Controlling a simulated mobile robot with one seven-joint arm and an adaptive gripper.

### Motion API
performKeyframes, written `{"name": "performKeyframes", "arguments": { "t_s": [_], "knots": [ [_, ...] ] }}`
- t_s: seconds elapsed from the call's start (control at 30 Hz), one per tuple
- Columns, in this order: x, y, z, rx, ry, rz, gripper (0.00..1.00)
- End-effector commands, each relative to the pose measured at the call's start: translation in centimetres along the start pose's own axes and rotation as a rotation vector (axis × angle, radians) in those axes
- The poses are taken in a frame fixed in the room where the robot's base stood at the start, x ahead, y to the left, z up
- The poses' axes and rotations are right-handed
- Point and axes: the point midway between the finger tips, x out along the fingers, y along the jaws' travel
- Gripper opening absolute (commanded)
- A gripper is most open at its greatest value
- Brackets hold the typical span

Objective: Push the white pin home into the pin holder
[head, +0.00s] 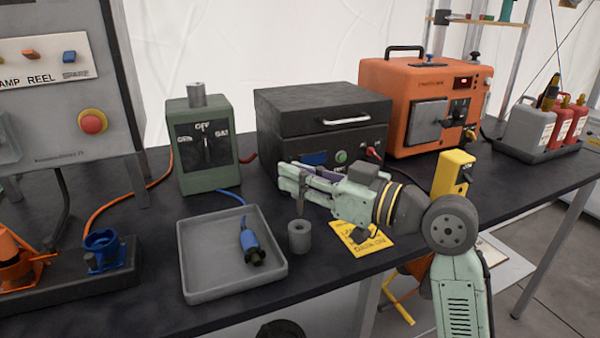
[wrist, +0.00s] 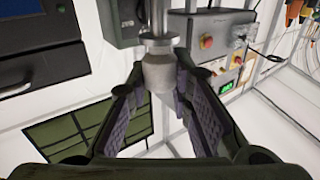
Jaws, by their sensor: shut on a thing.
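The pin holder (head: 299,238) is a short grey cylinder standing upright on the dark table, just right of the grey tray. My gripper (head: 300,183) is above it, reaching in from the right with its fingers pointing left. In the wrist view the pin (wrist: 158,75), with a collar, is between the two padded fingers.
The grey tray (head: 190,262) holds a blue connector (head: 252,242) close to the holder's left. A yellow card (head: 372,243) lies to the right. Behind stand a green switch box (head: 205,165), a black case (head: 330,105) and an orange unit (head: 400,75).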

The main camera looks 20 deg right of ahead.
Motion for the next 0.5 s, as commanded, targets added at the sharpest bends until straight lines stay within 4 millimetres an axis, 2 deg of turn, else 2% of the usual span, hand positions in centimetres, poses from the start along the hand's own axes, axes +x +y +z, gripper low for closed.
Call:
{"name": "performKeyframes", "arguments": {
  "t_s": [0.03, 0.17, 0.5],
  "knots": [
    [0.0, 0.01, 0.65, 0.0, 0.001, 0.0, 0.0],
    [-0.04, 0.06, 1.16, 0.0, 0.001, 0.001, 0.0],
    [-0.04, 0.07, 1.31, 0.0, 0.001, 0.002, 0.0]
  ]
}}
